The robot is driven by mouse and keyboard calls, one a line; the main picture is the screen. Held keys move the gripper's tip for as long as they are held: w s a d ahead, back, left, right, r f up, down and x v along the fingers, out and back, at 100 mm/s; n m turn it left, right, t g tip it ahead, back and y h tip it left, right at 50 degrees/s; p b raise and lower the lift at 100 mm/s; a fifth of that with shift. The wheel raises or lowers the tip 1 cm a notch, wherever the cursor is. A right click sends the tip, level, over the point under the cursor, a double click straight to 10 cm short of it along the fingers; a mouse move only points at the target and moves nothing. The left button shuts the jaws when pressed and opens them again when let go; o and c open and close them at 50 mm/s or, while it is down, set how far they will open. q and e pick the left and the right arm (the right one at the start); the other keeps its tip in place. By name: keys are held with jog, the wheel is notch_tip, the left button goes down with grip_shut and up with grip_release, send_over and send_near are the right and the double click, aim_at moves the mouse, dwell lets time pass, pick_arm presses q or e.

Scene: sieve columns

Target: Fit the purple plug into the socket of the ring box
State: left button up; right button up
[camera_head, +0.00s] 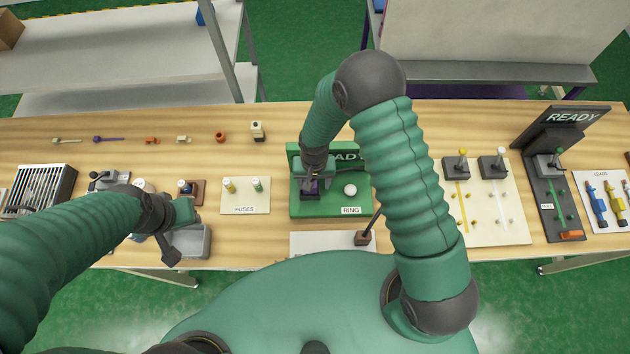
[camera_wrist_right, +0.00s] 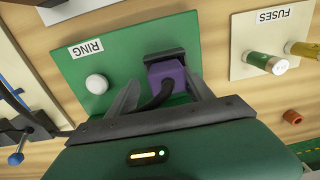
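The green ring box (camera_head: 330,208), labelled RING, stands at the middle of the bench with a white round button and a black socket (camera_wrist_right: 165,55). The purple plug (camera_wrist_right: 168,78) sits against that socket with its dark cable trailing toward my gripper; I cannot tell how deep it is in. My right gripper (camera_wrist_right: 160,88) is open, its fingers spread on both sides of the plug, with a gap visible on the left. In the head view the right gripper (camera_head: 312,186) partly covers the plug. My left gripper (camera_head: 172,252) hangs over a grey bin; its fingers are unclear.
A FUSES panel (camera_head: 245,196) stands left of the ring box. The grey bin (camera_head: 190,240) is near the front edge. A cream lever panel (camera_head: 485,205), a dark READY stand (camera_head: 550,190) and a LEADS board (camera_head: 605,200) are at right. Small parts lie along the back left.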

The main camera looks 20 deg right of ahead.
jog(key=shift+a, duration=0.2)
jog(key=shift+s+a+r, duration=0.1)
jog(key=shift+a+r, duration=0.2)
jog(key=shift+a, duration=0.5)
jog(key=shift+a+r+b, duration=0.15)
jog(key=shift+a+r, duration=0.1)
jog(key=shift+r, duration=0.35)
jog(key=shift+a+r+b, duration=0.15)
jog(key=shift+a+r, duration=0.05)
jog(key=shift+r, duration=0.4)
jog(key=d+r+b, duration=0.1)
jog(key=d+r, duration=0.2)
jog(key=r, duration=0.7)
pick_arm(q)
jog(key=shift+s+a+f+b, duration=0.1)
jog(key=shift+a+f+b, duration=0.25)
jog(key=shift+f, duration=0.3)
jog(key=shift+w+a+f+b, duration=0.1)
jog(key=shift+a+f+b, duration=0.1)
jog(key=shift+f+b, duration=0.35)
jog(key=shift+s+a+f+b, duration=0.1)
jog(key=shift+a+f+b, duration=0.2)
jog(key=shift+f, duration=0.5)
pick_arm(e)
jog(key=s+d+r+n+t, duration=0.2)
jog(key=s+d+r+n, duration=0.1)
jog(key=s, duration=0.6)
jog(key=shift+s+d+r+t, duration=0.3)
jog(key=shift+d+r, duration=0.5)
jog(key=shift+d, duration=0.55)
